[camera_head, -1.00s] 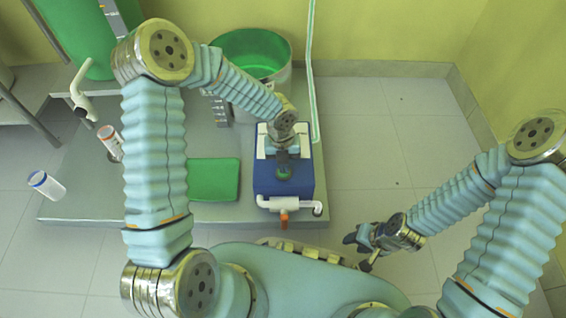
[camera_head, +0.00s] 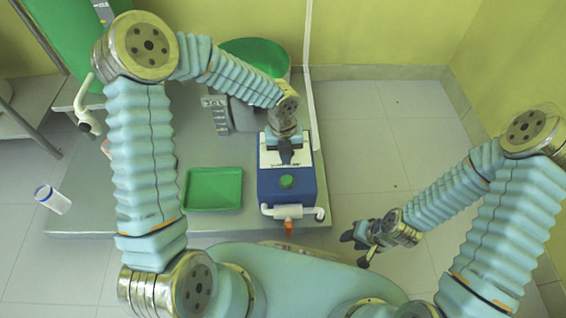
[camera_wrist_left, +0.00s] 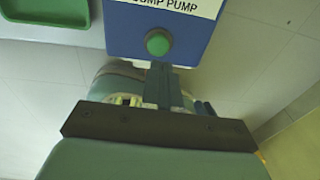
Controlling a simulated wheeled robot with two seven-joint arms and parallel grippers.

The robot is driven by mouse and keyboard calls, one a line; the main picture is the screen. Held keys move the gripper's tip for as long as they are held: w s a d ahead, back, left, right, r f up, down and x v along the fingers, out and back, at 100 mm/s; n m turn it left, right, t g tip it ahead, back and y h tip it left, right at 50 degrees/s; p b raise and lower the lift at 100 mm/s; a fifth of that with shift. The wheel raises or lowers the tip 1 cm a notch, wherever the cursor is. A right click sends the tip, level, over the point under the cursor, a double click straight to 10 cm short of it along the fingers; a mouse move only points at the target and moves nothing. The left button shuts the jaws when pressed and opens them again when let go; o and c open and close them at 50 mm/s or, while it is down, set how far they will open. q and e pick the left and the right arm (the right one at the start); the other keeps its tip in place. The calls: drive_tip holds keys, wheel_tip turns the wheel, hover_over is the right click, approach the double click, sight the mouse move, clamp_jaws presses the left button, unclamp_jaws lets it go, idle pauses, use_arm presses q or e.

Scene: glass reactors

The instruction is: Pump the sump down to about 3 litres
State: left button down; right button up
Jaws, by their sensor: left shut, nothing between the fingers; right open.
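The sump pump is a blue box (camera_head: 268,184) with a green button (camera_head: 286,181) on its top. Its label, partly cut off, reads "...UMP PUMP" in the left wrist view, where the button (camera_wrist_left: 159,42) also shows. My left gripper (camera_head: 287,158) is shut and empty above the pump's top, just behind the button and apart from it. The sump (camera_head: 262,55) is a round grey vessel with green inside, partly hidden by my left arm. A graduated plate (camera_head: 216,116) stands beside it; its level is too small to read. My right gripper (camera_head: 358,248) is open and empty.
A white pipe with an orange valve handle (camera_head: 289,228) is at the pump's front. A green tray (camera_head: 213,188) lies left of the pump. Floor to the right is clear.

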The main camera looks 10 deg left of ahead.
use_arm(q)
drive_tip(key=r, duration=0.3)
drive_tip(key=r+p, duration=0.1)
drive_tip(key=r, duration=0.1)
drive_tip(key=shift+w+a+r, duration=0.2)
drive_tip(key=shift+w, duration=0.05)
idle(1.2)
